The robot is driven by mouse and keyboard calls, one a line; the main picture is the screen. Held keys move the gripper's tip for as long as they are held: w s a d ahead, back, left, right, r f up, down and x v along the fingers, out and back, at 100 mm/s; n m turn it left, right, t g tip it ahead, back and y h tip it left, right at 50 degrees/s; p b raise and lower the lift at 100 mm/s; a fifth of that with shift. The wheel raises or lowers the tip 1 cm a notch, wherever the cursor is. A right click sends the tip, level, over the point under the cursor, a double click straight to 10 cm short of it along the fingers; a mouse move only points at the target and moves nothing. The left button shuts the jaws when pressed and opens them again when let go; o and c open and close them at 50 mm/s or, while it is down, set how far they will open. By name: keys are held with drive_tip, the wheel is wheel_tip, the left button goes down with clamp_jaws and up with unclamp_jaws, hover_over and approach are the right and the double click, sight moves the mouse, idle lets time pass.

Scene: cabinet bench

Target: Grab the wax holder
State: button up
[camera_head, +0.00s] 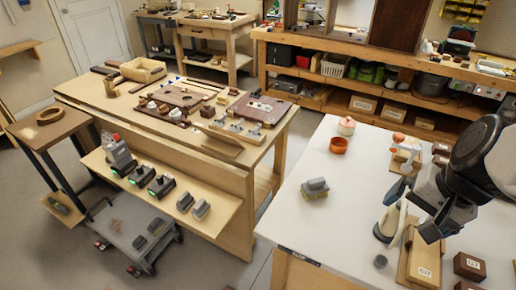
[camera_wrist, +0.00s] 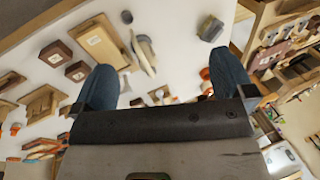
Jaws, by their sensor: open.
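I cannot tell for sure which thing is the wax holder. Candidates on the white table include a small orange bowl (camera_head: 338,146), a pale lidded pot (camera_head: 346,125) behind it, and a grey block-shaped item (camera_head: 315,188) that also shows in the wrist view (camera_wrist: 210,28). My gripper (camera_head: 394,190) is over the right part of the white table, right of these. In the wrist view my gripper (camera_wrist: 166,82) has its two blue fingers wide apart, with nothing held between them. Small items on the table show beyond the fingers, partly hidden.
A wooden board (camera_head: 424,262) with a label, pale tools (camera_head: 385,226) and a small grey cylinder (camera_head: 380,261) lie below my arm. Dark brown boxes (camera_head: 469,266) stand at right. The white table's left-front area is clear. A wooden workbench (camera_head: 225,150) stands apart at left.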

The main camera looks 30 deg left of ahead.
drive_tip(key=w+a+f+m+g+y, duration=0.1)
drive_tip(key=w+a+f+y, duration=0.15)
drive_tip(key=a, duration=0.45)
drive_tip(key=w+a+f+m+g+y, duration=0.1)
drive_tip(key=w+a+f, duration=0.1)
drive_tip(key=w+a, duration=0.3)
drive_tip(key=w+a+f+m+y, duration=0.1)
drive_tip(key=w+a+f, duration=0.1)
drive_tip(key=a, duration=0.6)
drive_tip(key=m+g+y, duration=0.1)
drive_tip(key=m+y, duration=0.4)
drive_tip(key=m, duration=0.3)
hover_over(203, 208)
drive_tip(key=w+d, duration=0.5)
drive_tip(key=d, duration=0.6)
wheel_tip(203, 208, down, 21)
drive_tip(key=s+a+f+m, duration=0.1)
drive_tip(key=a+f, duration=0.2)
drive_tip(key=f, duration=0.2)
drive_tip(key=s+a+f+m+t, duration=0.1)
drive_tip(key=s+a+f+m, duration=0.1)
drive_tip(key=f, duration=0.3)
drive_tip(key=s+a+f+m, duration=0.2)
drive_tip(key=a+f, duration=0.2)
drive_tip(key=f, duration=0.2)
drive_tip(key=shift+s+a+f+t+y, duration=0.1)
drive_tip(key=shift+a+t+y, duration=0.05)
drive_tip(key=shift+t+y, duration=0.15)
drive_tip(key=shift+d+f+m, duration=0.4)
drive_tip(key=shift+f, duration=0.1)
